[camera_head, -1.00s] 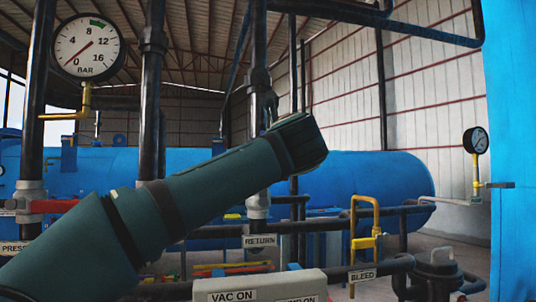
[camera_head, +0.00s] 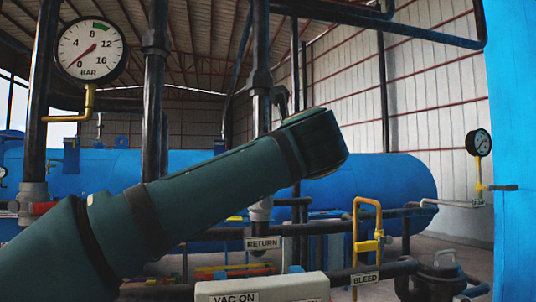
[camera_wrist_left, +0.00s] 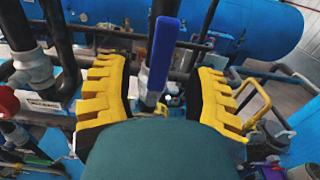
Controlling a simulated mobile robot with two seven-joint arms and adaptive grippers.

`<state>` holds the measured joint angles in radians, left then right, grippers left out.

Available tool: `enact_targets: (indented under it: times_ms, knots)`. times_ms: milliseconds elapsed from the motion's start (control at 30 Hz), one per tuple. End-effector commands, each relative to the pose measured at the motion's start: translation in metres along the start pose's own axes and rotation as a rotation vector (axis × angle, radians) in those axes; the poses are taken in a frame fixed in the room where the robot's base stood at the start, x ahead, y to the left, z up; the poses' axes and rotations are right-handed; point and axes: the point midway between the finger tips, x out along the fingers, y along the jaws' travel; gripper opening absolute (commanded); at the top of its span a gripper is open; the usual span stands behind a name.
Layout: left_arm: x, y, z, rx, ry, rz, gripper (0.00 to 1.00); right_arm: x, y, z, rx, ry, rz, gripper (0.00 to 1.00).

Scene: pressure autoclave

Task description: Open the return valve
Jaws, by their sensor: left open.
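A blue valve lever (camera_wrist_left: 162,52) stands upright in the left wrist view, between the two yellow fingers of my left gripper (camera_wrist_left: 158,72). The fingers are open, with a gap on each side of the lever. In the head view my left arm crosses the middle and hides the lever and most of the gripper. The RETURN label (camera_head: 262,243) hangs on the pipework below the arm, under a vertical pipe with a pale fitting (camera_head: 259,210). My right gripper is in neither view.
A pressure gauge (camera_head: 91,48) is at upper left, its red needle near 0. A red handle (camera_head: 44,208) is at left. A yellow pipe (camera_head: 357,230) and the BLEED label (camera_head: 364,278) are at right. A large blue tank (camera_head: 390,185) lies behind.

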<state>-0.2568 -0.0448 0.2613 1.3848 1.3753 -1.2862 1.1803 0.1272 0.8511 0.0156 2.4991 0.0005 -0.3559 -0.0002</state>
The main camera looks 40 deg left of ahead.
Motion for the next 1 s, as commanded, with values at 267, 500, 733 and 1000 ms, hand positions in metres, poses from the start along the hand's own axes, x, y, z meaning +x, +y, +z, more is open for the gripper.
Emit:
enact_targets:
  times_ms: [267, 500, 733, 1000]
  knots:
    - [-0.053, 0.001, 0.001, -0.001, -0.002, 0.0, 0.55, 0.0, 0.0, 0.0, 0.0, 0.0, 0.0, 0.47]
    - [-0.071, 0.001, 0.0, -0.001, -0.001, 0.002, 0.55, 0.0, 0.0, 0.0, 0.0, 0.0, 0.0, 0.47]
    - [-0.072, 0.001, 0.0, -0.001, -0.001, 0.003, 0.55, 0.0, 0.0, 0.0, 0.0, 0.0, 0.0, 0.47]
    - [-0.072, 0.001, 0.0, -0.001, -0.001, 0.003, 0.55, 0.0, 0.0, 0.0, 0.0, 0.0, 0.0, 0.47]
